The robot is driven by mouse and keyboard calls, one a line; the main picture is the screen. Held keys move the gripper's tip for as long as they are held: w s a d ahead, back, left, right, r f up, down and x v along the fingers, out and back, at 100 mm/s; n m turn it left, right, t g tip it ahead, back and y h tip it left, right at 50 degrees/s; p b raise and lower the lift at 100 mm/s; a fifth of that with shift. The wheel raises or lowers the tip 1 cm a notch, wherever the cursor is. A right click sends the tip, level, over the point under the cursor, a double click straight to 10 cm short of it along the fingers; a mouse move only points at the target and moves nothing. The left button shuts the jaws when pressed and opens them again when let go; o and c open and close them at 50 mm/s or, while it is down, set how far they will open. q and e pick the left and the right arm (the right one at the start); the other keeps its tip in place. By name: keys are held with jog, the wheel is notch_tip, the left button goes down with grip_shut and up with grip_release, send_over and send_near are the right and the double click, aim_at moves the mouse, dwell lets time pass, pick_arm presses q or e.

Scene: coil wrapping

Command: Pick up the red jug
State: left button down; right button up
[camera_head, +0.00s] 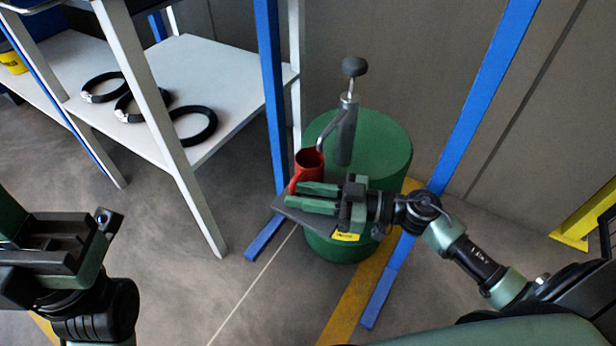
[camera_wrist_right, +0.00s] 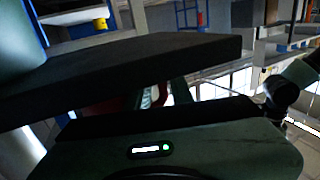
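The red jug (camera_head: 309,160) stands upright on a small dark tray (camera_head: 306,219) at the front left of the green drum. Its handle faces the lower left, and my right gripper hides its lower part. My right gripper (camera_head: 304,197) is just in front of the jug, close to the handle. A gap shows between its two green fingers; I cannot tell whether they touch the jug. In the right wrist view the jug (camera_wrist_right: 105,104) is a dim red patch behind the dark tray. My left gripper (camera_head: 75,235) is at the far left, away from the jug; its opening is unclear.
The green drum (camera_head: 380,145) carries a grey hand pump (camera_head: 347,130) with a black knob, close behind the jug. A white shelf (camera_head: 215,75) with several black coils (camera_head: 195,125) stands left. Blue posts (camera_head: 272,90) flank the drum.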

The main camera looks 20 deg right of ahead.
jog(key=b+x, duration=0.1)
jog(key=x, duration=0.2)
jog(key=shift+w+a, duration=0.2)
jog(key=shift+a, duration=0.1)
grip_shut()
dwell(1.2)
